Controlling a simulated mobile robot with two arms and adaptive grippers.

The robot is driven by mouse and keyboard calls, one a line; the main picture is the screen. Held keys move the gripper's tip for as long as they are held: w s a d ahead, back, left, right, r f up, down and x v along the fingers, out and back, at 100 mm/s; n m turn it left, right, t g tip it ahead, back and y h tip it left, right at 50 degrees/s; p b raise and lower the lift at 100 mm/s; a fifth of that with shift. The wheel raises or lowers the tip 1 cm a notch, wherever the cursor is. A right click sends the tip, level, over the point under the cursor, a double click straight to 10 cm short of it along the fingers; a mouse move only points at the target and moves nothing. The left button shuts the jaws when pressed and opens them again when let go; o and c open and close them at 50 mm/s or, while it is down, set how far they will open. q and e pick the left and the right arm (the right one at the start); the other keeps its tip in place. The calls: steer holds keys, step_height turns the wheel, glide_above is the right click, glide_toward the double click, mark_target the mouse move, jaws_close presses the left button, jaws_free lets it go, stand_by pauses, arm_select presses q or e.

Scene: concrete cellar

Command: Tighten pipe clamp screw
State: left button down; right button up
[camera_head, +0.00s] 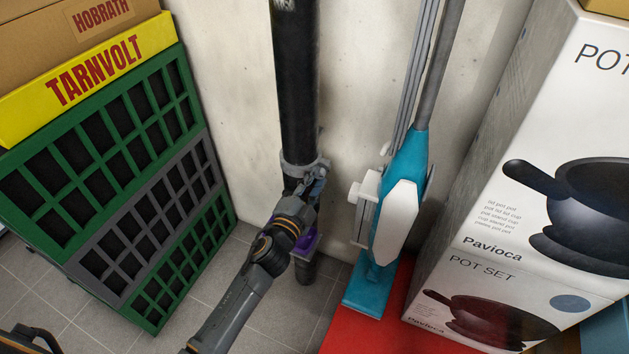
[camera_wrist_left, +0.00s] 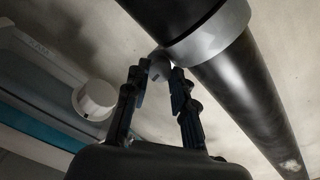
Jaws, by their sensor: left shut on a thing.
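A black vertical pipe (camera_head: 296,80) runs down the wall. A grey pipe clamp (camera_head: 297,168) rings it; the clamp also shows in the left wrist view (camera_wrist_left: 212,38). My left gripper (camera_head: 315,180) is at the clamp's right side, in front of the wall. In the left wrist view its two fingers (camera_wrist_left: 160,85) close around a small grey piece, the clamp screw (camera_wrist_left: 159,64), beside the clamp ring. The fingers hide part of the screw.
A blue and white upright cleaner (camera_head: 397,210) leans close on the right of the pipe. Green and grey crates (camera_head: 120,170) with a yellow box (camera_head: 90,78) on top stand left.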

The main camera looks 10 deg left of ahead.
arm_select(q)
steer(key=shift+m, duration=0.6)
arm_select(e)
steer(key=shift+w+a+r, duration=0.1)
steer(key=shift+w+r, duration=0.15)
arm_select(q)
steer(key=c, duration=1.4)
jaws_free()
arm_select(e)
steer(key=shift+s+f, duration=0.1)
steer(key=shift+s+f, duration=0.1)
steer(key=shift+s, duration=0.05)
arm_select(q)
steer(key=s, duration=0.4)
steer(key=s+a, duration=0.1)
steer(key=s, duration=0.3)
steer(key=s+a, duration=0.1)
steer(key=s, duration=0.2)
steer(key=shift+s+a, duration=0.15)
steer(key=shift+s, duration=0.25)
